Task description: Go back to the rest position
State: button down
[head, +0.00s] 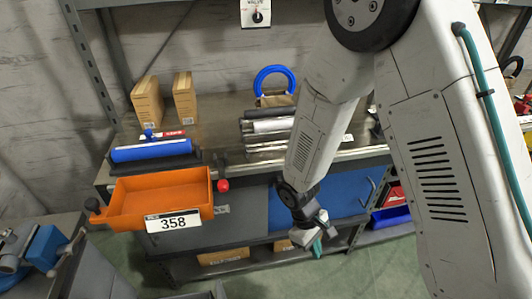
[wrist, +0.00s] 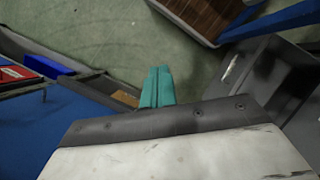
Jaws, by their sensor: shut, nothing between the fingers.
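My gripper (head: 318,243) hangs in front of the workbench in the head view, pointing down, to the right of the orange tray. Its teal fingers also show in the wrist view (wrist: 157,88), pressed together with nothing between them. My white arm comes down from the upper right of the head view and hides part of the bench and shelf behind it.
An orange tray (head: 120,222) labelled 358 juts out from the metal workbench (head: 350,152). A blue roller (head: 150,150), cardboard boxes (head: 147,103) and a blue ring (head: 274,70) are on the bench. A vise (head: 45,247) stands lower left. Green floor (wrist: 110,30) shows below.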

jog(key=s+d+r+m+t+y, duration=0.1)
jog(key=s+d+r+m, duration=0.2)
jog(key=r, duration=0.9)
jog(key=s+d+r+m+t+y, duration=0.1)
jog(key=s+d+r, duration=0.4)
jog(key=r, duration=0.7)
jog(key=s+d+r+m+t+y, duration=0.1)
jog(key=s+d+r+m, duration=0.3)
jog(key=r, duration=0.8)
jog(key=shift+s+d+r+m+t, duration=0.3)
jog(key=shift+d+m+t, duration=0.2)
jog(key=shift+m+t, duration=0.25)
